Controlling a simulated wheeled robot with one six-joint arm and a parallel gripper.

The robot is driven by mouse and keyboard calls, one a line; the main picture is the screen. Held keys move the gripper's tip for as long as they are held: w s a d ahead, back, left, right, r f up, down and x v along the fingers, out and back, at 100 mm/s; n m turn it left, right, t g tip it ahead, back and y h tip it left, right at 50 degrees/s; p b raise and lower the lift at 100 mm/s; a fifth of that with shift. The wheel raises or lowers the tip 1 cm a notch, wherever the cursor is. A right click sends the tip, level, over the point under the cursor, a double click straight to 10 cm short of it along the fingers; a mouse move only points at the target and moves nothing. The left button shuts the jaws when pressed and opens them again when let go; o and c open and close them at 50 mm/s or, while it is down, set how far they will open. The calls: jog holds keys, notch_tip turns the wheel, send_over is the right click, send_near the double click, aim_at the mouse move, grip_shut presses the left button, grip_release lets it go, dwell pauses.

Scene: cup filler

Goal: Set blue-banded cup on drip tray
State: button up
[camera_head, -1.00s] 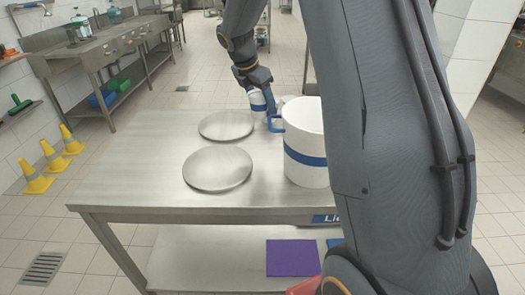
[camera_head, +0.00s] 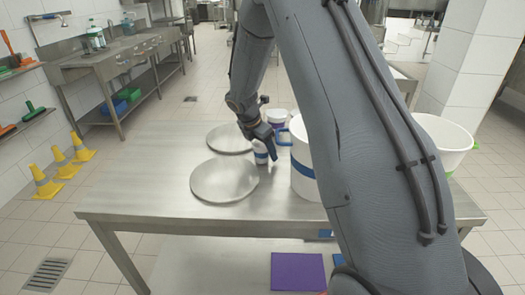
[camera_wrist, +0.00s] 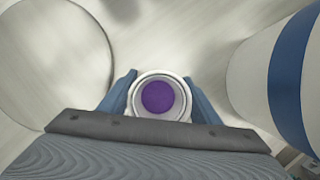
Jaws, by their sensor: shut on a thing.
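My gripper (camera_head: 262,142) is shut on a small white cup with a blue band (camera_head: 260,156). The cup is upright, beside the nearer round metal plate and the large jug. The wrist view shows the cup from above (camera_wrist: 160,76), with purple inside, between my blue fingers. Whether its base touches the table is unclear. Two flat round metal plates lie on the table: a nearer one (camera_head: 222,180) and a farther one (camera_head: 228,138). Either may be the drip tray; I cannot tell which. The nearer one's edge is close to the cup.
A large white jug with a blue band (camera_head: 303,180) stands right of the cup, partly behind my arm. A white cup with a purple band (camera_head: 277,118) stands behind. The steel table (camera_head: 140,190) is clear at left. Yellow cones (camera_head: 45,183) stand on the floor.

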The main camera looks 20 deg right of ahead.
jog(key=shift+f, duration=0.2)
jog(key=shift+f, duration=0.2)
jog(key=o, duration=1.1)
jog(key=shift+c, duration=0.2)
jog(key=shift+r, duration=0.1)
